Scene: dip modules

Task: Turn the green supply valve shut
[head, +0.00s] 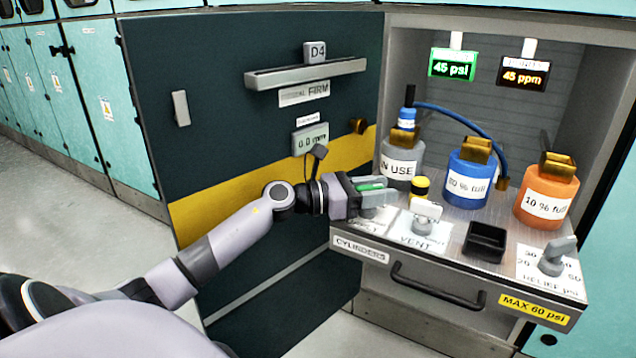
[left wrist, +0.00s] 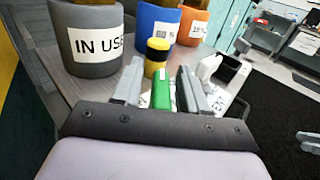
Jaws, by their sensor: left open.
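The green supply valve handle (head: 370,186) is at the front left of the cylinder drawer. In the left wrist view the green handle (left wrist: 161,90) stands between the two fingers of my left gripper (left wrist: 160,88). My left gripper (head: 374,192) is open around the handle, with a gap visible on at least one side. Whether a finger touches it I cannot tell.
Beside it are a white vent valve (head: 424,214), a yellow-and-black knob (head: 420,187) and a grey "IN USE" cylinder (head: 400,165). Blue (head: 470,180) and orange (head: 546,195) cylinders, a black tray (head: 485,242) and a relief knob (head: 557,256) stand further right. The dark door (head: 250,120) is left.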

